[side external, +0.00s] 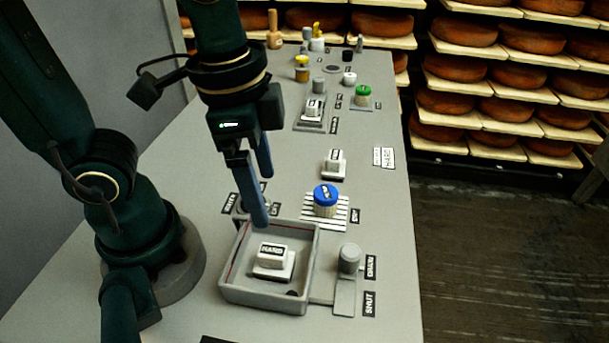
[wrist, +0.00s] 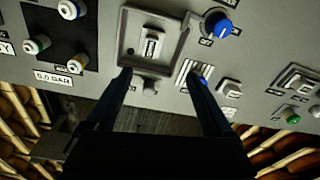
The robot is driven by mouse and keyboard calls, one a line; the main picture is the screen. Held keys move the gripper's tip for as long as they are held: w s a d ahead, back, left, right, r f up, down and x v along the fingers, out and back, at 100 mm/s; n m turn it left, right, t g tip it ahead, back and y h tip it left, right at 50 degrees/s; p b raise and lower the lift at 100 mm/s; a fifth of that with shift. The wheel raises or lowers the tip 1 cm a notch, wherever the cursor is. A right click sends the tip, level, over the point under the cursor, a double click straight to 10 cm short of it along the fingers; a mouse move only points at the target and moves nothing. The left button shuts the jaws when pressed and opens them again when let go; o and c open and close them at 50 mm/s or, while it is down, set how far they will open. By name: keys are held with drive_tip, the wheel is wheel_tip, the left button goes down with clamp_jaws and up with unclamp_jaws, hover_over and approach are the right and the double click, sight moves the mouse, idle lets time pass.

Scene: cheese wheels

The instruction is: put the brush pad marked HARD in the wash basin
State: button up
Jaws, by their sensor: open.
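The brush pad marked HARD (side external: 272,249) is a pale block on a white base. It sits inside the grey wash basin (side external: 313,262), on its floor, apart from the walls. The wrist view also shows the pad (wrist: 152,43) inside the basin (wrist: 124,32). My gripper (side external: 263,200) is open and empty, with its fingers pointing down above the back part of the basin. In the wrist view, the two dark fingers of my gripper (wrist: 157,73) are spread wide, with nothing between them. The pad is clear of both fingers.
A blue-capped brush (side external: 326,196) stands on a striped rack behind the basin. Another white pad (side external: 334,162) lies farther back, and a grey drain knob (side external: 349,257) stands right of the basin. Several jars and pads fill the far end. The table's left middle is clear.

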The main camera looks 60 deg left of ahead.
drive_tip(key=shift+w+a+r+n+t, duration=0.1)
drive_tip(key=shift+a+r+n+t, duration=0.15)
drive_tip(key=shift+a+n+t, duration=0.75)
drive_tip(key=shift+w+a+r+n+t, duration=0.1)
drive_tip(key=shift+a+r+n+t, duration=0.15)
drive_tip(key=shift+a+n+t, duration=0.75)
drive_tip(key=shift+w+a+r+n+t, duration=0.1)
drive_tip(key=shift+a+r+n+t, duration=0.3)
drive_tip(key=shift+n, duration=1.1)
